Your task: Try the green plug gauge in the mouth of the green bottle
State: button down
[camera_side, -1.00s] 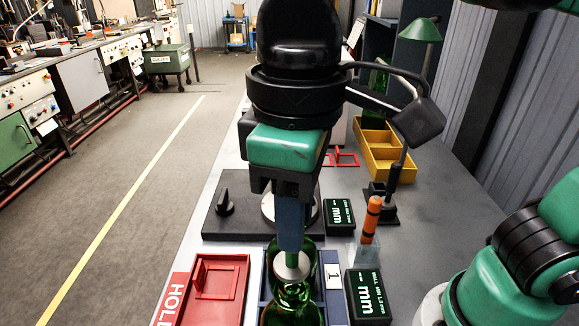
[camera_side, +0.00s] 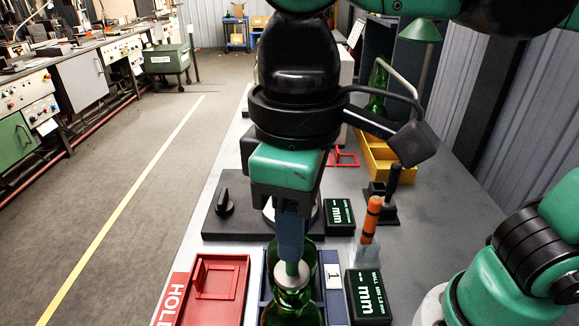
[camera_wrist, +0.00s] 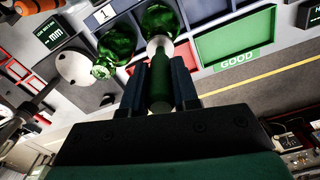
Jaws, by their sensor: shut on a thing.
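My gripper (camera_side: 290,240) is shut on the green plug gauge; in the wrist view the gauge's green handle (camera_wrist: 160,95) is between the two fingers. The gauge's steel head (camera_side: 291,277) points down and overlaps the mouth of the front green bottle (camera_side: 292,308) in the side view. I cannot tell whether the head is inside the mouth or just at its rim. That bottle stands upright in a blue holder marked 1 (camera_side: 334,276). A second green bottle (camera_side: 310,254) stands just behind it. Two green glass bottles also show in the wrist view.
A red tray (camera_side: 217,289) lies left of the holder. Two black mm boxes (camera_side: 369,297) and an orange-handled tool (camera_side: 371,217) stand at the right. A dark plate with a black knob (camera_side: 224,203) is behind. The wrist view shows a green GOOD tray (camera_wrist: 236,40).

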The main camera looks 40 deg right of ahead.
jog(key=shift+f, duration=0.6)
dwell(0.5)
dwell(1.0)
jog(key=shift+r, duration=2.75)
